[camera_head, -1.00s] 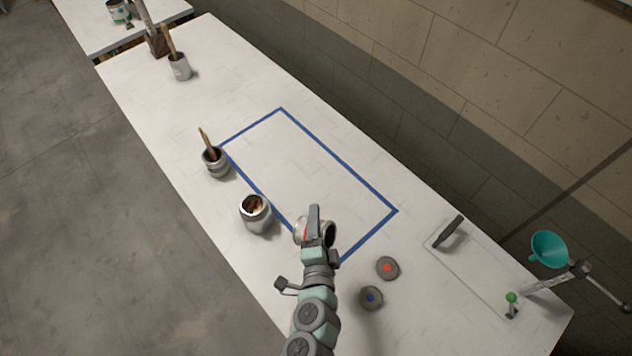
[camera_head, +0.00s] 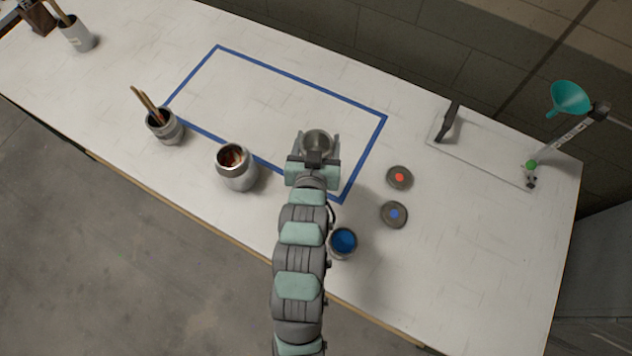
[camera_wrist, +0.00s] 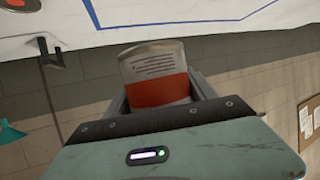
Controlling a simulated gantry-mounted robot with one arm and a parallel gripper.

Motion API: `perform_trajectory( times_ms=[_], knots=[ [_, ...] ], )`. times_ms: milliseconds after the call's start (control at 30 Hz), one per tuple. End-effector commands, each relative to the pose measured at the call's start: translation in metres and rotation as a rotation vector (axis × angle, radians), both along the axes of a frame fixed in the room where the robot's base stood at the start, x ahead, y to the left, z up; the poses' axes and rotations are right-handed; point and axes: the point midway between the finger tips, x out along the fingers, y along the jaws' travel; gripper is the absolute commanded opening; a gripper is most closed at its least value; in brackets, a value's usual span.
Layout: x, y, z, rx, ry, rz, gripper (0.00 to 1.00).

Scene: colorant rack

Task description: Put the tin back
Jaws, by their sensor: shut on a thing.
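My gripper (camera_head: 316,150) is shut on a grey metal tin (camera_head: 317,140), its fingers on either side of it. In the wrist view the tin (camera_wrist: 153,62) shows a red band and a pale printed label. In the head view its round top faces the camera, and it looks grey and empty inside. The tin is over the near right part of a blue taped rectangle (camera_head: 386,118) on the white table. I cannot tell how high above the table it is. Another tin with blue paint (camera_head: 343,240) stands to the right of my arm, outside the tape.
Two lids, one red-dotted (camera_head: 399,177) and one blue-dotted (camera_head: 395,214), lie to the right of the tape. A can (camera_head: 237,168) and a brush pot (camera_head: 165,128) stand on the left. A teal funnel (camera_head: 570,98) hangs at the right. The far taped area is clear.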

Motion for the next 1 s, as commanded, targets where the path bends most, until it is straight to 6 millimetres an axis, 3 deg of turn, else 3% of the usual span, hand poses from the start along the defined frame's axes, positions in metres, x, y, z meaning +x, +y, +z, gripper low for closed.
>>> perform_trajectory(
  times_ms=[33,500,1000],
  knots=[
    [0.000,0.000,-0.021,0.001,0.001,0.000,0.12],
    [-0.001,0.000,-0.126,0.004,0.011,0.000,0.12],
    [-0.001,0.000,-0.177,0.005,0.003,-0.001,0.12]
  ],
)
